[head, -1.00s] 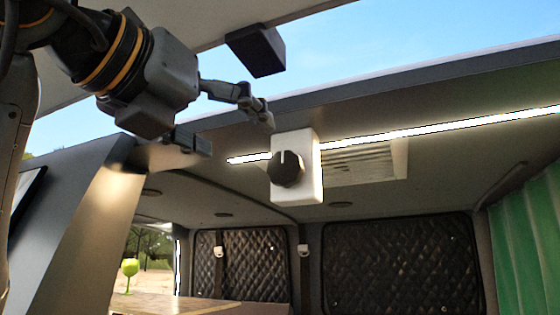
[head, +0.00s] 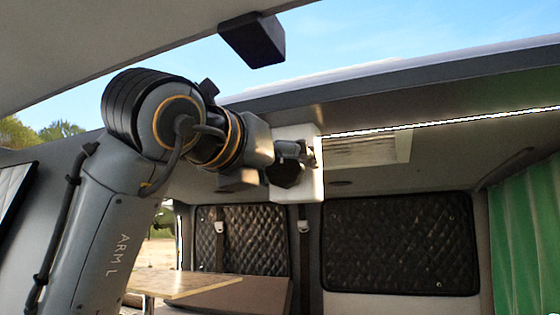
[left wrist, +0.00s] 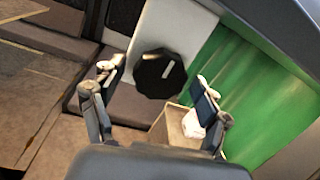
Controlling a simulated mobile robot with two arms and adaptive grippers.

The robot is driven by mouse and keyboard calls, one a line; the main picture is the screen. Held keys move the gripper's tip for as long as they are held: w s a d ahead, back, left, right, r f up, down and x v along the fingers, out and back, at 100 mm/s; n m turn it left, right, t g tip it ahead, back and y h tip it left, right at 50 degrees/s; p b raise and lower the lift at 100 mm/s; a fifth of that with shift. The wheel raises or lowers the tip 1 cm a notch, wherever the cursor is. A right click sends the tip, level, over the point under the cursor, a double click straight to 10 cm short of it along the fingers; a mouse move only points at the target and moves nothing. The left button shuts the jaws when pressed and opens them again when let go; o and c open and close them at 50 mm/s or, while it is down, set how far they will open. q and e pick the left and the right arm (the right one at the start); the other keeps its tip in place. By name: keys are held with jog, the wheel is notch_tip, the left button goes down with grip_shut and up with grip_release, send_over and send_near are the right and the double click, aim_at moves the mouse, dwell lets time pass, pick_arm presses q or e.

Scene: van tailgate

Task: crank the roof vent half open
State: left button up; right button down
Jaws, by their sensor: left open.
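The black faceted crank knob (head: 285,173) is on a white box (head: 308,186) under the roof edge. In the left wrist view the knob (left wrist: 160,73) shows a white pointer line tilted to the upper right. The slatted roof vent (head: 368,150) is in the ceiling, right of the white box. My left gripper (head: 303,154) is at the knob and partly covers it in the head view. In the left wrist view my left gripper (left wrist: 155,80) is open, its fingers on either side of the knob. I cannot tell whether they touch it. My right gripper is not in view.
A dark block (head: 252,39) hangs from the raised tailgate at the top. A lit strip (head: 450,119) runs along the ceiling. A green curtain (head: 525,235) hangs at the right. A wooden table (head: 185,284) stands below inside the van.

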pick_arm(q)
jog(key=shift+c, duration=0.3)
jog(key=c, duration=1.1)
jog(key=shift+a, duration=0.1)
